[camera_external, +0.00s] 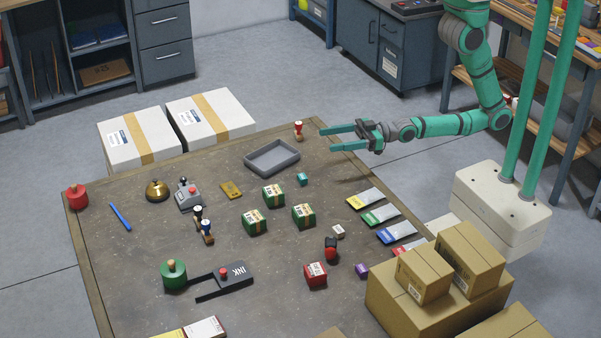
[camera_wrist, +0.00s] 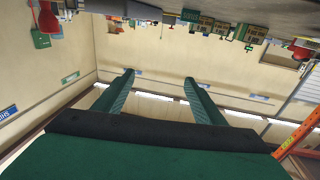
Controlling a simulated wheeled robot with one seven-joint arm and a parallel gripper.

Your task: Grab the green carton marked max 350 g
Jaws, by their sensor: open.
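Three small green cartons with pale bands and labels sit on the brown table (camera_external: 150,260) in the external view: a back one (camera_external: 273,196), a left one (camera_external: 254,222) and a right one (camera_external: 303,216). Their print is too small to read, so I cannot tell which says max 350 g. My gripper (camera_external: 329,138) is open and empty, held above the table's far right edge, behind and to the right of the cartons. In the wrist view its two fingers (camera_wrist: 159,84) are spread with nothing between them. Small table objects show along that view's top edge, too small to identify surely.
A grey tray (camera_external: 272,157) and a red-topped stamp (camera_external: 299,131) stand near my gripper. Coloured packets (camera_external: 380,214) line the right edge. A red carton (camera_external: 315,275) is in front. Brown boxes (camera_external: 425,270) fill the front right corner.

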